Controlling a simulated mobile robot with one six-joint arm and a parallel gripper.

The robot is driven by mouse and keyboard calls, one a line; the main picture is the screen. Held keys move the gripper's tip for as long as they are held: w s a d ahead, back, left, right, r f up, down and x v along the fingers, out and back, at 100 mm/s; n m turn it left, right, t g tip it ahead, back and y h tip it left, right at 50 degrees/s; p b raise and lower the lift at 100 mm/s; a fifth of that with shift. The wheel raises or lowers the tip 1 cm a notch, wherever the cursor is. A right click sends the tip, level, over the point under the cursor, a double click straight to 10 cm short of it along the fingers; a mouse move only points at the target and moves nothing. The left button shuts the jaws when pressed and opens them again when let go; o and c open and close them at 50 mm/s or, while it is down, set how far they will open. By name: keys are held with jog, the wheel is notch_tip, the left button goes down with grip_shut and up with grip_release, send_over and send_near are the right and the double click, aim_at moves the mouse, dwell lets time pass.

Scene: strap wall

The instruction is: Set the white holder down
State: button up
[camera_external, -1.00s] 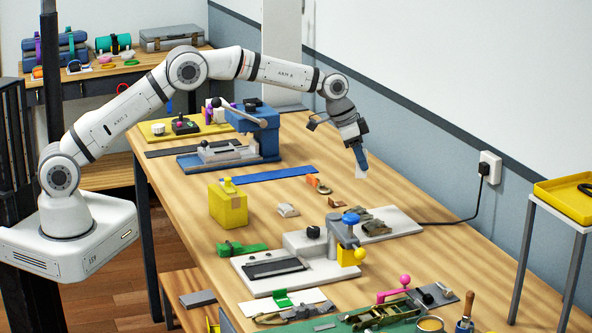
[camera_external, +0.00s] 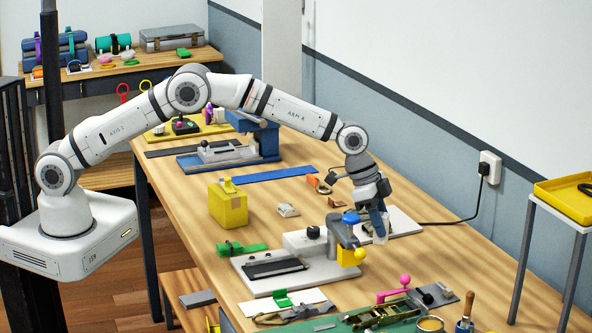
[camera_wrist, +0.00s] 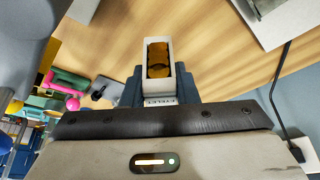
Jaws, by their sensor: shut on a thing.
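The white holder (camera_wrist: 181,76) is a narrow open box with amber-brown pieces inside and small dark lettering on its near end. My gripper (camera_wrist: 158,92) is shut on it, with a dark blue finger on each side. In the external view the holder (camera_external: 381,239) shows as a small pale block under my gripper (camera_external: 377,222), which points down. It is beside the yellow block of the grey fixture, at the front edge of the pale plate. I cannot tell whether its bottom touches the table.
The grey fixture (camera_external: 318,262) with a blue knob and yellow block (camera_external: 350,257) stands close left of my gripper. A pale plate (camera_external: 405,222) lies behind it, with a black cable running to the wall. Bare wood (camera_external: 440,262) lies to the right. Pink-knobbed tools (camera_external: 405,280) are nearer.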

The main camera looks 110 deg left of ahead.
aim_at(380, 240)
jog(key=shift+f+p, duration=0.4)
jog(key=shift+f, duration=1.8)
jog(key=shift+f, duration=0.2)
jog(key=o, duration=1)
jog(key=shift+r, duration=0.1)
jog(key=shift+o, duration=0.2)
